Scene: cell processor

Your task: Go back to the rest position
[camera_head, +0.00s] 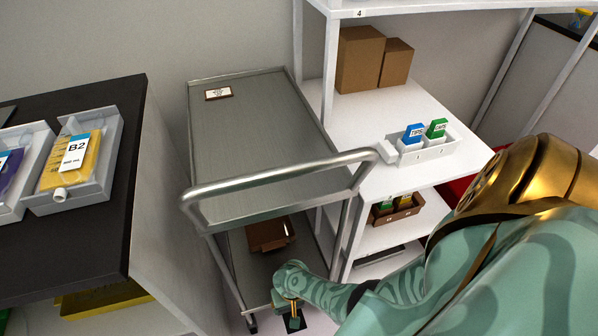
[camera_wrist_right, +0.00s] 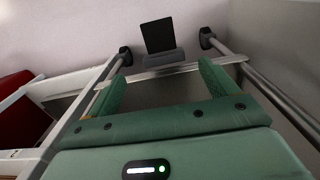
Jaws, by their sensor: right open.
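My right arm comes in from the right in the head view and reaches down beside the front of the grey metal cart (camera_head: 262,120). Its gripper (camera_head: 291,308) is low at the bottom edge of that view, partly hidden by my own wrist. In the right wrist view, the two green fingers of my right gripper (camera_wrist_right: 162,88) are spread apart with nothing between them. Cart tubes with dark casters (camera_wrist_right: 125,56) show beyond them. My left gripper is in neither view.
The cart's handle (camera_head: 285,180) rises near my right arm; a brown tray (camera_head: 270,234) sits on its lower shelf. White shelving (camera_head: 385,110) with boxes and a white bin (camera_head: 425,150) stands to the right. A dark counter (camera_head: 105,225) with trays is at left.

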